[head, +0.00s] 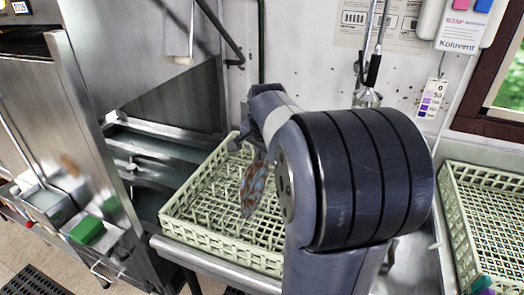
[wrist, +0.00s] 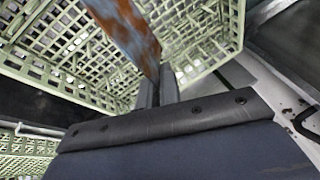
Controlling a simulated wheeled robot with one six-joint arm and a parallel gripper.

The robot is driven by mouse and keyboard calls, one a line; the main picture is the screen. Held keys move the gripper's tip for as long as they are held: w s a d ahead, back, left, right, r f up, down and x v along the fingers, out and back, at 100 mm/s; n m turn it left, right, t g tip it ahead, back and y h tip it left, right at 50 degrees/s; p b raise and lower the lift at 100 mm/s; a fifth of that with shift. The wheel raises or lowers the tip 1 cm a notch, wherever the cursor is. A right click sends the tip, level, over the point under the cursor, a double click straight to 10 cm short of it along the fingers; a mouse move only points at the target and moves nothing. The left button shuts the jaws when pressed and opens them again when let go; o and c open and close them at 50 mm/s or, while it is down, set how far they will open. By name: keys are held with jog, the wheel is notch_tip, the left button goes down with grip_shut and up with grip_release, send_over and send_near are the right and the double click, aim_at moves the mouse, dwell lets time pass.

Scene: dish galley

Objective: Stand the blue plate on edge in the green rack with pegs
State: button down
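The plate (head: 254,188) is mottled blue and rust-brown. It hangs steeply, nearly edge-on, over the pale green rack with pegs (head: 178,228) in the head view. In the wrist view my gripper (wrist: 156,84) is shut on the plate (wrist: 126,28), with the plate's edge between the fingers. The rack (wrist: 232,28) lies beyond the plate there. I cannot tell whether the plate touches the pegs.
A second pale green rack (head: 470,236) stands at the right. A steel dishwasher (head: 85,120) stands at the left, with a green block (head: 86,230) on its side ledge. A spray hose (head: 373,70) hangs at the back wall.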

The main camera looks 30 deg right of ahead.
jog(key=shift+f+b, duration=2.45)
jog(key=shift+f, duration=0.9)
jog(key=c, duration=1.5)
grip_release()
jog(key=shift+c, duration=0.2)
jog(key=shift+r, duration=0.1)
jog(key=v, duration=1)
jog(key=shift+s+r, duration=0.2)
jog(key=shift+r, duration=0.05)
